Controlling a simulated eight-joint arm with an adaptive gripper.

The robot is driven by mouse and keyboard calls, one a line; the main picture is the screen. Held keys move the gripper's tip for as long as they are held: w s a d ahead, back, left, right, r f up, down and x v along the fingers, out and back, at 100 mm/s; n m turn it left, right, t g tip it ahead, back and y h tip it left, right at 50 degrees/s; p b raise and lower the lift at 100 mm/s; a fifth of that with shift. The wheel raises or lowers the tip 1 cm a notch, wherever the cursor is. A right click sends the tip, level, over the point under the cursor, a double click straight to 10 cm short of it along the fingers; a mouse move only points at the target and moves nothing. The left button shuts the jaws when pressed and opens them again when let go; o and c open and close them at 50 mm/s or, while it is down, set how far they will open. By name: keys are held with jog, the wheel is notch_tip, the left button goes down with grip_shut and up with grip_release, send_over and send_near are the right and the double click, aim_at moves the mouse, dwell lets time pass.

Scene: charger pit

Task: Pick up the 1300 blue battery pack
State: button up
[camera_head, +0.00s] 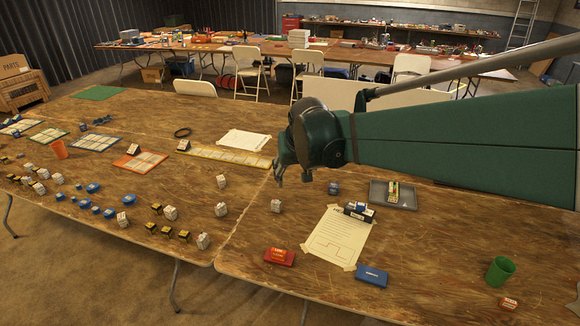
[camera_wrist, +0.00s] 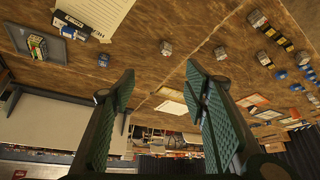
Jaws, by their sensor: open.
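A flat blue pack (camera_head: 371,275) with small pale print lies near the front edge of the table in the head view, right of a red pack (camera_head: 280,257). Its print is too small to read, so I cannot tell whether it says 1300. Another item with a blue top (camera_head: 358,208) sits at the upper edge of a taped paper sheet (camera_head: 337,238); it also shows in the wrist view (camera_wrist: 72,25). My gripper (camera_head: 293,178) hangs above the table, up and left of the blue pack. In the wrist view its fingers (camera_wrist: 160,82) are apart with nothing between them.
A grey tray (camera_head: 407,205) holding a small box is right of the sheet. Several small white, yellow and blue blocks, cards and an orange cup (camera_head: 59,150) fill the left.

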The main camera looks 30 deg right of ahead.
jog(key=w+d+f+m, duration=0.1)
jog(key=w+d+f, duration=0.4)
jog(key=w+d, duration=0.4)
jog(key=m+g+h+b, duration=0.1)
jog(key=m+g+b, duration=0.1)
jog(key=m, duration=0.1)
send_near(334, 185)
jog(key=w+f, duration=0.1)
jog(key=f, duration=0.1)
jog(key=shift+w+d+m, duration=0.1)
jog(key=shift+w+m, duration=0.05)
jog(key=shift+m, duration=0.15)
jog(key=shift+b+x, duration=0.5)
jog(key=shift+x, duration=0.8)
jog(key=shift+s+b+x, duration=0.2)
jog(key=shift+b+x, duration=0.25)
jog(key=shift+x, duration=0.85)
jog(key=shift+s+b+x, duration=0.15)
jog(key=shift+b+x, duration=0.3)
jog(key=shift+x, duration=0.85)
jog(key=shift+d, duration=0.15)
jog(key=shift+c, duration=0.5)
